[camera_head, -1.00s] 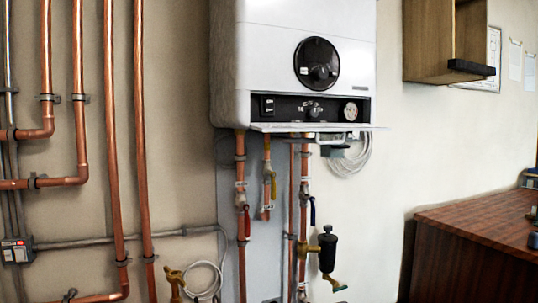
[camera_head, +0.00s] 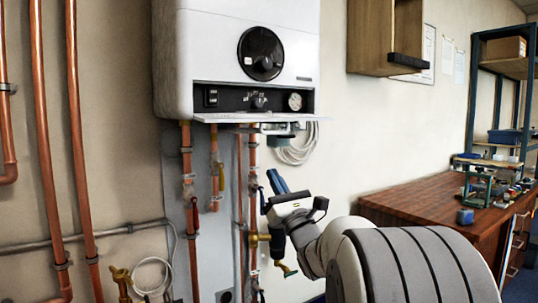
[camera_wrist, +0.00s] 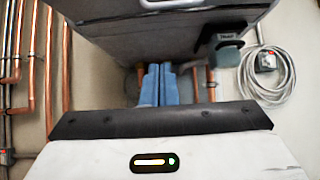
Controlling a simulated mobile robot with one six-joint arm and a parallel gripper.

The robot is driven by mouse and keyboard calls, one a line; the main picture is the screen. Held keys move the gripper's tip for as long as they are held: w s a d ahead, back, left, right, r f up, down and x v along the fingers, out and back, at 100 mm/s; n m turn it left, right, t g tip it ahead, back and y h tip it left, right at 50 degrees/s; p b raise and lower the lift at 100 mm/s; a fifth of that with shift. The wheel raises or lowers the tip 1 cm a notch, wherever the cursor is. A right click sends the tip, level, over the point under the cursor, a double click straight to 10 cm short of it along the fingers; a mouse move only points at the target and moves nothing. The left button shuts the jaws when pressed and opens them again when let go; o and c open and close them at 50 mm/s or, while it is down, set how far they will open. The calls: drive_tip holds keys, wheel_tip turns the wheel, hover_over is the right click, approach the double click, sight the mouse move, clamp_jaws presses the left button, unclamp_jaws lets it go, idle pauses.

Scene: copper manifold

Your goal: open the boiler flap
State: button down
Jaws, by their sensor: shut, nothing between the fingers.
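The white boiler (camera_head: 250,40) hangs on the wall in the head view. Its flap (camera_head: 255,117) juts out level as a thin white ledge at the bottom front. The dark control panel (camera_head: 225,98) above it is uncovered, with its knob and gauge showing. My gripper (camera_head: 278,184), with blue fingers, is below the flap and slightly right of its middle, pointing up, apart from it. In the wrist view, the fingers (camera_wrist: 158,84) are shut together with nothing between them, and the grey underside of the boiler (camera_wrist: 150,45) fills the top.
Copper pipes (camera_head: 188,210) and valves hang below the boiler, close to my gripper. A coiled grey cable (camera_head: 296,145) hangs at the right. A wooden cabinet (camera_head: 375,35) is on the wall to the right, above a brown workbench (camera_head: 410,205). The wall between is bare.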

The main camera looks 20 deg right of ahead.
drive_tip(key=x, duration=0.9)
drive_tip(key=s+r, duration=0.1)
drive_tip(key=s+r+b, duration=0.1)
drive_tip(key=s, duration=0.1)
drive_tip(key=shift+d+r, duration=0.15)
drive_tip(key=shift+d, duration=0.1)
